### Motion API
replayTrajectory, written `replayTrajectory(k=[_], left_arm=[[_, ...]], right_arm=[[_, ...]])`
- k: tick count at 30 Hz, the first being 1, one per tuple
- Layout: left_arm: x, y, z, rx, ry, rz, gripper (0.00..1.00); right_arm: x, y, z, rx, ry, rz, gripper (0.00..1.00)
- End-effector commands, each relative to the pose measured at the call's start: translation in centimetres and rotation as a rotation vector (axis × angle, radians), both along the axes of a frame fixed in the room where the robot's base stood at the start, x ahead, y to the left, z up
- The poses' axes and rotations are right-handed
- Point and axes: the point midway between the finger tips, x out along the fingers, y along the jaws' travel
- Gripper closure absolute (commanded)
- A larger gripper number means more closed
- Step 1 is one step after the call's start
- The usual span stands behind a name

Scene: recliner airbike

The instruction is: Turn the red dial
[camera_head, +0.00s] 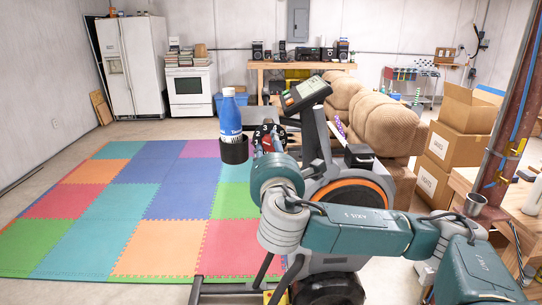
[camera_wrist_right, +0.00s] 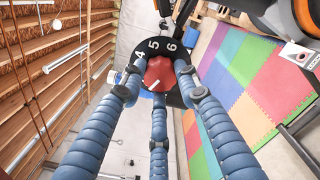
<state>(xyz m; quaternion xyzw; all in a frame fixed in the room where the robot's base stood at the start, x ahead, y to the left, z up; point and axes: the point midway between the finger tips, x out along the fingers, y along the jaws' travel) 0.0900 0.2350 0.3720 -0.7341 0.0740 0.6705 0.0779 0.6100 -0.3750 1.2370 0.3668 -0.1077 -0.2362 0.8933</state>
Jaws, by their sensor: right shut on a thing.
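The red dial (camera_wrist_right: 158,74) sits on a black plate (camera_wrist_right: 153,45) marked with white numbers; 4, 5 and 6 show in the right wrist view. A white pointer line shows on its face. My right gripper (camera_wrist_right: 158,82) has its blue fingers around the dial and is shut on it. In the head view, my right gripper (camera_head: 272,141) is at the bike's numbered plate (camera_head: 266,128), where 2 and 3 show. The dial is mostly hidden there behind the fingers. My left gripper is not in view.
A blue bottle (camera_head: 230,113) stands in a black cup holder (camera_head: 234,151) just left of the dial. The bike's display (camera_head: 305,91) rises to the right, with a brown recliner (camera_head: 384,118) behind. A coloured foam mat (camera_head: 125,205) covers open floor at left.

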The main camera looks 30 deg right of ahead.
Motion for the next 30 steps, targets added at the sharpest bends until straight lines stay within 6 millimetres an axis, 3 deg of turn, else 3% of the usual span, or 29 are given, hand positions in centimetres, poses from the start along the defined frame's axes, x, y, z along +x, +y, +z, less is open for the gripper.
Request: replayTrajectory(k=[1, 12, 30], left_arm=[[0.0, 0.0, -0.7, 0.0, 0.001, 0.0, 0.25], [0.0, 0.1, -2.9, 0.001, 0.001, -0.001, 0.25], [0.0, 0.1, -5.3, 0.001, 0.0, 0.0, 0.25]], right_arm=[[0.0, 0.1, -0.7, 0.041, -0.019, 0.001, 0.95], [0.0, 0.1, -0.6, 0.342, -0.201, 0.001, 0.94], [0.1, 0.2, -0.6, 0.828, -0.498, -0.002, 0.94]])
